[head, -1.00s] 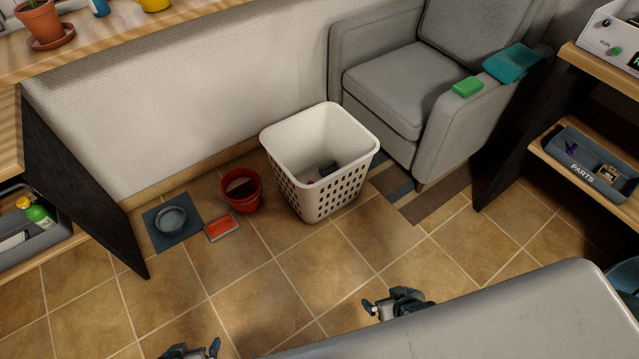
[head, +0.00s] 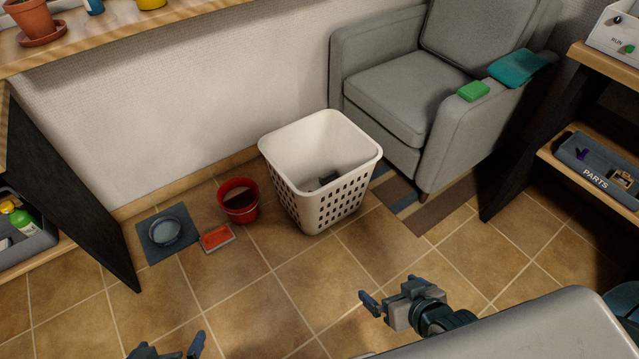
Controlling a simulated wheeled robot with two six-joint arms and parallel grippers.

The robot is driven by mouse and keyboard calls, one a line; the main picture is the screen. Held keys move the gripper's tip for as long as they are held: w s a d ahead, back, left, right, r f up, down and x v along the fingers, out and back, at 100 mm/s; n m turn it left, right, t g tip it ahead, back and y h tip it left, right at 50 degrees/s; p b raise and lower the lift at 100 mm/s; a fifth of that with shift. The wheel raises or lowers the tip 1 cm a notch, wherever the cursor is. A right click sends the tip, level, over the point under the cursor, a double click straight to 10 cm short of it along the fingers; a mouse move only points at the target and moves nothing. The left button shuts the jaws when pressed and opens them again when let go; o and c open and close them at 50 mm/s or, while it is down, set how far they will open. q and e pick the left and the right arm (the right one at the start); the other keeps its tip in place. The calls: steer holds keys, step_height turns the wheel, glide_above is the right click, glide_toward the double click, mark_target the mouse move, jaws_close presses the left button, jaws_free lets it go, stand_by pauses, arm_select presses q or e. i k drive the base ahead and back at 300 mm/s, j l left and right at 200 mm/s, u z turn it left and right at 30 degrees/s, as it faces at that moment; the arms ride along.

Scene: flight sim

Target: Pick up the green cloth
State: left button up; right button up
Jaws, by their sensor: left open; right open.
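A small folded bright green cloth (head: 473,91) lies on the near armrest of the grey armchair (head: 402,95), towards its front. A larger teal cloth (head: 517,67) lies just behind it on the same armrest, close to it. My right gripper (head: 391,290) is open and empty above the floor at the lower middle, well below and left of the armchair and apart from the cloth. My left gripper (head: 170,347) is open at the bottom left edge, partly cut off and far from the cloth.
A white laundry basket (head: 331,205) with something dark inside stands left of the armchair. A red bucket (head: 239,203), a red-orange item (head: 216,238) and a bowl on a mat (head: 152,252) are further left. A shelf with a PARTS bin (head: 600,163) stands right. Tiles ahead are clear.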

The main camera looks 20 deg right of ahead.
mark_target(477, 89)
steer(key=z, duration=1.4)
steer(key=i+l+u, duration=0.25)
steer(key=i, duration=0.3)
steer(key=i+l+u, duration=0.3)
steer(key=i, duration=0.3)
steer(key=i+l+u, duration=0.25)
steer(key=i+l, duration=0.15)
steer(key=i, duration=0.1)
